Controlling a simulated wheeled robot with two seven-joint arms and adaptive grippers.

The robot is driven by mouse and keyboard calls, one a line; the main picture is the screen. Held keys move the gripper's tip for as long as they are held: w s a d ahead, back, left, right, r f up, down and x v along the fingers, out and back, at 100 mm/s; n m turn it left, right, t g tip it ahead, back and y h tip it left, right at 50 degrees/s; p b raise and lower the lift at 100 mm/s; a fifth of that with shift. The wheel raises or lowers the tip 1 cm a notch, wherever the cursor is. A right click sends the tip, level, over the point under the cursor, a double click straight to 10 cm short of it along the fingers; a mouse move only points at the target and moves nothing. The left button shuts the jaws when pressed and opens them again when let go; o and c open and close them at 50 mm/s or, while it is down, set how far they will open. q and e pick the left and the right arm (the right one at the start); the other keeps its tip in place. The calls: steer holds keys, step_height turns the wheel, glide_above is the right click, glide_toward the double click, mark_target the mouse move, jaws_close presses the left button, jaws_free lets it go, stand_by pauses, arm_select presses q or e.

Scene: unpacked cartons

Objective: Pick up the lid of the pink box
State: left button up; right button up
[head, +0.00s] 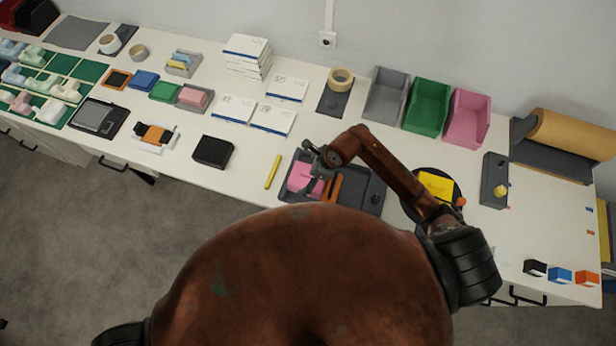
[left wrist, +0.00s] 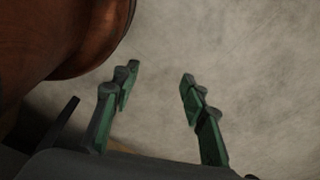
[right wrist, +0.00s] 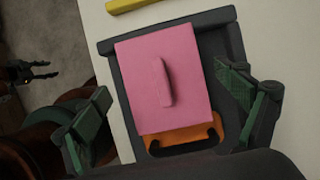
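A pink rectangular lid with a raised bar handle (right wrist: 163,85) lies over a dark grey tray (right wrist: 225,42) in the right wrist view. In the head view the pink piece (head: 302,179) shows partly behind my right gripper (head: 318,160). My right gripper is open, its two fingers apart on either side of the lid's near part in the right wrist view, with nothing held. Whether a box lies under the lid is hidden. My left gripper (left wrist: 160,85) is open and empty over the bare grey floor, away from the table, and is outside the head view.
An orange piece (right wrist: 183,138) lies at the lid's near edge. A yellow marker (head: 273,171) lies left of the tray, and a black box (head: 212,152) further left. Grey, green and pink bins (head: 466,118) stand behind. White boxes (head: 273,118) lie at the middle back.

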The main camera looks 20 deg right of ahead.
steer(key=shift+w+f, duration=0.15)
steer(key=shift+w, duration=0.15)
steer(key=c, duration=0.3)
steer(key=shift+s, duration=0.2)
steer(key=c, duration=0.7)
steer(key=shift+c, duration=0.7)
arm_select(q)
steer(key=shift+s+f, duration=0.1)
steer(key=shift+s, duration=0.9)
arm_select(e)
steer(key=shift+w+r, duration=0.1)
steer(key=shift+r, duration=0.15)
